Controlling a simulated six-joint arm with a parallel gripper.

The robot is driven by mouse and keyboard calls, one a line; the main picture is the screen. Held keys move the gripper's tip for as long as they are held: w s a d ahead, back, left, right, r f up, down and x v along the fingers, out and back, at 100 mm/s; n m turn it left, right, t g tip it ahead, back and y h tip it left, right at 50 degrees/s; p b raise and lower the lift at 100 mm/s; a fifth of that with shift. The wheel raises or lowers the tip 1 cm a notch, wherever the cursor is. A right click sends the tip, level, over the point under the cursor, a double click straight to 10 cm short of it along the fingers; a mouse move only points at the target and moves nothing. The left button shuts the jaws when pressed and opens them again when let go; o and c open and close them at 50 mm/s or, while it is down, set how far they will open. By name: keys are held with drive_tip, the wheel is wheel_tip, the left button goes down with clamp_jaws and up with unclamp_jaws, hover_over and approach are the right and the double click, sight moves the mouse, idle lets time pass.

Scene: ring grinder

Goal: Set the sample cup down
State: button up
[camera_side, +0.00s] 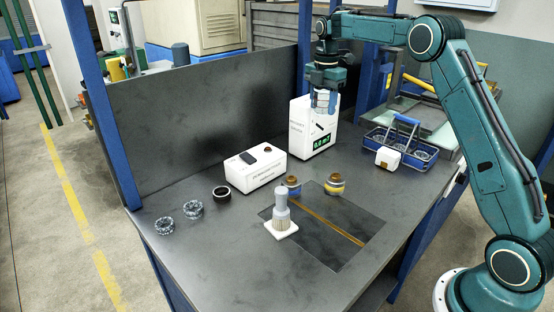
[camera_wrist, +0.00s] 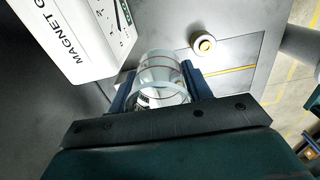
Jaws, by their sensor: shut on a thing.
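The sample cup (camera_wrist: 162,75) is a clear, round, see-through vessel with thin reddish lines around it. My gripper (camera_wrist: 160,92) is shut on it, with one blue finger on each side. In the side view my gripper (camera_side: 322,101) points down and holds the cup in the air, well above the table, in front of the tall white box. The cup is small and partly hidden by the fingers there. What is inside it cannot be told.
The tall white box (camera_side: 313,130) stands beside a low white box (camera_side: 255,168). A blue rack (camera_side: 412,160) is at right. The table front is clear.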

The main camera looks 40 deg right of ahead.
drive_tip(key=w+a+n, duration=0.2)
drive_tip(key=a+n, duration=0.2)
drive_tip(key=a, duration=0.9)
drive_tip(key=n, duration=1)
hover_over(226, 250)
drive_tip(key=shift+r, duration=0.1)
wheel_tip(226, 250, down, 16)
drive_tip(key=shift+r, duration=0.15)
drive_tip(key=shift+f, duration=2.15)
drive_tip(key=shift+f, duration=0.1)
